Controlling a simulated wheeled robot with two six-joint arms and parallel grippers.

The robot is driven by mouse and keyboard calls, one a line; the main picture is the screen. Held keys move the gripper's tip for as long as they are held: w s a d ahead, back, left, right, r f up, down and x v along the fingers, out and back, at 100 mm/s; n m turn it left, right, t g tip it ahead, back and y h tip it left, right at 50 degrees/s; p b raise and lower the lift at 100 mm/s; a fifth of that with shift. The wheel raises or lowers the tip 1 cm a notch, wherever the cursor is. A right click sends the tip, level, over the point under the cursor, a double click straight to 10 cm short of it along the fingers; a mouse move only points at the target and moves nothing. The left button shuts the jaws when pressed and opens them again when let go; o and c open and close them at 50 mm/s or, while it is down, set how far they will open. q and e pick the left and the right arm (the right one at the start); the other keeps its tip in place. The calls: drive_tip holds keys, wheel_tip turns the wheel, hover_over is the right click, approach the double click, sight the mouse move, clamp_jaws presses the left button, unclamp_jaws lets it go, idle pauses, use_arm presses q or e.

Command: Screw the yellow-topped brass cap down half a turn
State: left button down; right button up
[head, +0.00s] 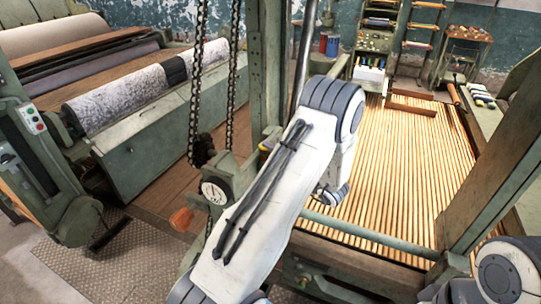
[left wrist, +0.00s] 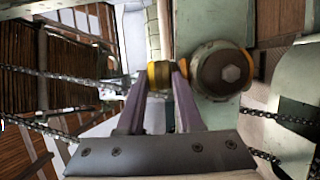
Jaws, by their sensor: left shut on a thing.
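The yellow-topped cap (left wrist: 158,74) shows in the left wrist view, between the purple fingertips of my left gripper (left wrist: 161,82). The fingers are shut on it from both sides. Its brass part is mostly hidden by the fingers. A round, dull metal fitting with a hex bolt head (left wrist: 228,73) sits just right of the cap. In the head view my left arm's white links cover the middle, and the left gripper's fingertips and the cap cannot be made out there. My right gripper is not in view; only a link of that arm shows at the lower right.
A dial gauge (head: 216,191) and an orange knob (head: 181,219) are left of my left arm in the head view. Chains (head: 197,85) hang near it. Green posts (head: 268,60) and a wide bed of slats (head: 420,150) stand around the arm.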

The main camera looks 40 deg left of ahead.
use_arm(q)
drive_tip(key=shift+s+f+m+t+b, duration=0.15)
drive_tip(key=shift+m+t+b, duration=0.3)
drive_tip(key=shift+t, duration=0.35)
drive_tip(key=c, duration=0.8)
unclamp_jaws()
drive_tip(key=shift+c, duration=0.2)
drive_tip(key=b+v, duration=0.3)
drive_tip(key=v, duration=0.7)
drive_tip(key=shift+s+d+r+b, duration=0.15)
drive_tip(key=shift+d+r+b, duration=0.1)
drive_tip(key=shift+b, duration=0.05)
drive_tip(key=shift+m+t+h, duration=0.25)
drive_tip(key=shift+t+h, duration=0.05)
